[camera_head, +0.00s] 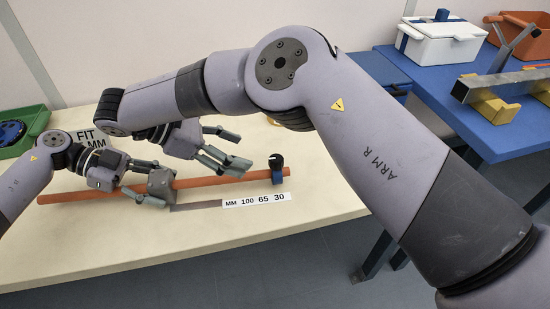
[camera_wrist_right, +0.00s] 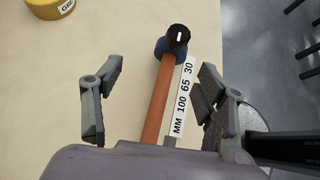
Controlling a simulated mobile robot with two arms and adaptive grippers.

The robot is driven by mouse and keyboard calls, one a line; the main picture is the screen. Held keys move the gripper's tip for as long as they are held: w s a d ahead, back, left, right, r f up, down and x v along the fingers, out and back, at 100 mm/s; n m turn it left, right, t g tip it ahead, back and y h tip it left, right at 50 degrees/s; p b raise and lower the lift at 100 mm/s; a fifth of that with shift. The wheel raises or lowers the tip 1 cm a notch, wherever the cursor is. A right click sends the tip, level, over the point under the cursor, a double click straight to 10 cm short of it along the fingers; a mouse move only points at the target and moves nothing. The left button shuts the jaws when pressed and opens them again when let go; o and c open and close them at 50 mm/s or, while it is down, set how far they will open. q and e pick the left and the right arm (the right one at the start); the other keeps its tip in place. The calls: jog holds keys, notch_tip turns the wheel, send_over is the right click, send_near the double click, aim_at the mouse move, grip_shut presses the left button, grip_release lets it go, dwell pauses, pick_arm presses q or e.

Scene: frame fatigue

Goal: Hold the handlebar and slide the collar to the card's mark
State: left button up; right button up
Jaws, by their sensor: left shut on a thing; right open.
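The orange handlebar (camera_head: 215,181) lies across the table, with a grey block (camera_head: 162,184) around its middle. My left gripper (camera_head: 158,186) is shut on the handlebar at this block. The blue collar (camera_head: 278,178) with a black knob sits near the bar's right end; it also shows in the right wrist view (camera_wrist_right: 162,50). A scale strip (camera_head: 257,199) reading MM 100 65 30 lies along the bar's near side. My right gripper (camera_head: 237,152) is open above the bar, left of the collar. The card (camera_head: 92,140) shows FIT and MM; its number is hidden by my right arm.
A green tray (camera_head: 30,130) with a blue round part stands at the table's left. A yellow labelled object (camera_wrist_right: 50,6) shows in the right wrist view. A blue table (camera_head: 430,88) at the right bears a white box (camera_head: 440,47) and yellow stands (camera_head: 495,108). The table's near part is clear.

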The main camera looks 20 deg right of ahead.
aim_at(276, 173)
jog(key=x, duration=1.1)
jog(key=c, duration=1)
